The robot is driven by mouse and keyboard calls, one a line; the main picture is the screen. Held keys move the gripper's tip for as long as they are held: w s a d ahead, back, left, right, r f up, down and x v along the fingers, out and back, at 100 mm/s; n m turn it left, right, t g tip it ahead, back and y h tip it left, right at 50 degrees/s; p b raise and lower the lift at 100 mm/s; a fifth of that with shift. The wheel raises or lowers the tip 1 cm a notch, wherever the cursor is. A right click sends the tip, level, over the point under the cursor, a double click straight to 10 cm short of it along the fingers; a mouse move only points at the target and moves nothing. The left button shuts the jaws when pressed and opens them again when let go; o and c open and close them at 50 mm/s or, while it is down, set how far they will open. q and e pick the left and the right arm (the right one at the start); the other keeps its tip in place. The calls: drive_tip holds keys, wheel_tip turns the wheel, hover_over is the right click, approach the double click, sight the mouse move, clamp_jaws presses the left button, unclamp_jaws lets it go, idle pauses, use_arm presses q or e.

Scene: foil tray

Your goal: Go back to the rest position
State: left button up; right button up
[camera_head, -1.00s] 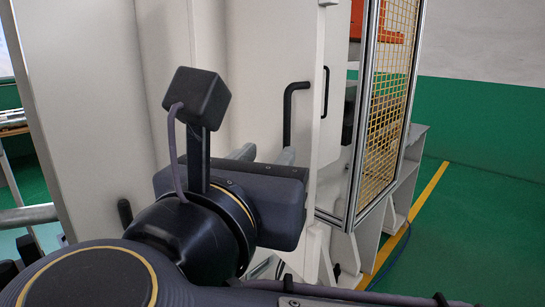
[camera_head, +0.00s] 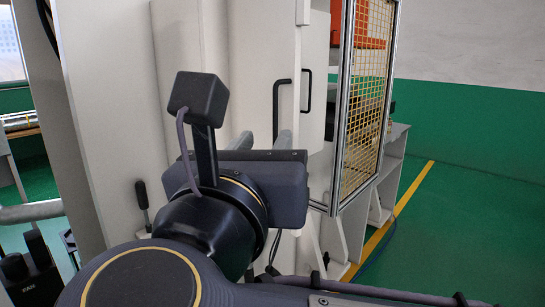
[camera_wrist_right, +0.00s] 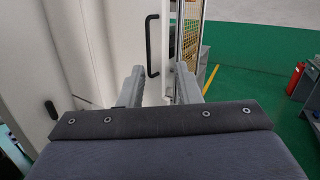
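My right gripper (camera_head: 262,140) is in front of a tall white machine in the head view. In the right wrist view its two grey fingers (camera_wrist_right: 160,82) stand well apart with nothing between them, so it is open and empty. Past the fingers is a black door handle (camera_wrist_right: 152,46) on the white machine front, and it also shows in the head view (camera_head: 277,108). The fingers do not appear to hold the handle. My left gripper is not in view.
A yellow mesh guard (camera_head: 366,100) in a metal frame stands right of the white machine (camera_head: 115,110). A red extinguisher (camera_wrist_right: 297,78) stands at the far right.

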drive_tip(key=w+d+r+n+t+y, duration=0.35)
drive_tip(key=w+n+y, duration=0.2)
drive_tip(key=n, duration=0.65)
drive_tip(key=d+f+n+g+y, duration=0.45)
drive_tip(key=f+n+y, duration=0.25)
drive_tip(key=f+n, duration=0.6)
drive_tip(key=s+d+f+n+g+h, duration=0.1)
drive_tip(key=s+d+f+n+g, duration=0.2)
drive_tip(key=f, duration=0.5)
drive_tip(key=s+d+f+n+g+h, duration=0.1)
drive_tip(key=d+f+n+g, duration=0.2)
drive_tip(key=d+f+n, duration=0.35)
drive_tip(key=s+d+f+g+h, duration=0.1)
drive_tip(key=s+d+f+g, duration=0.1)
drive_tip(key=s+f, duration=0.4)
drive_tip(key=s+d+f+n+g+h, duration=0.1)
drive_tip(key=s+f+g, duration=0.3)
drive_tip(key=f, duration=0.6)
drive_tip(key=shift+s+d+h, duration=0.35)
drive_tip(key=shift+s+d, duration=0.25)
drive_tip(key=shift+s, duration=0.45)
